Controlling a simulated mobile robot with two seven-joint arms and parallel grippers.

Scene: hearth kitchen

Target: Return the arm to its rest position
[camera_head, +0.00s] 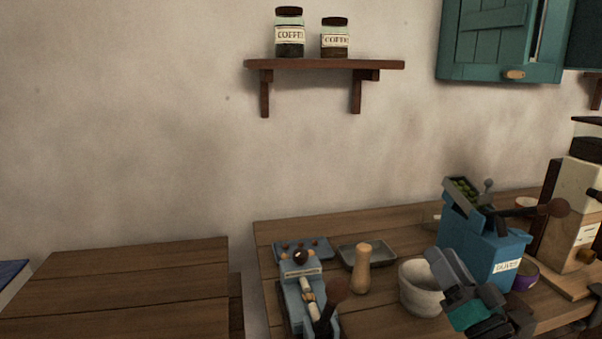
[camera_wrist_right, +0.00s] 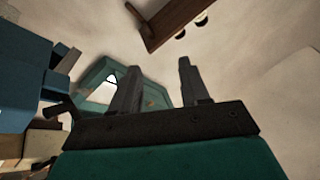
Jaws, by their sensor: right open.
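My right gripper (camera_head: 450,268), dark grey with a teal part behind it, is at the lower right of the head view. It is in front of the blue olives machine (camera_head: 494,262) and overlaps the right side of the white stone bowl (camera_head: 416,288) in the picture. Whether it touches either cannot be told. In the right wrist view its two fingers (camera_wrist_right: 160,75) stand apart with nothing between them, pointing up toward the wall and shelf. My left gripper is not in view.
A wooden pestle (camera_head: 362,268), a grey tray (camera_head: 368,252) and a blue device (camera_head: 300,290) stand left of the bowl. A coffee grinder (camera_head: 575,215) is at the right. The left tabletop (camera_head: 130,285) is clear. A shelf (camera_head: 325,64) holds two coffee jars.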

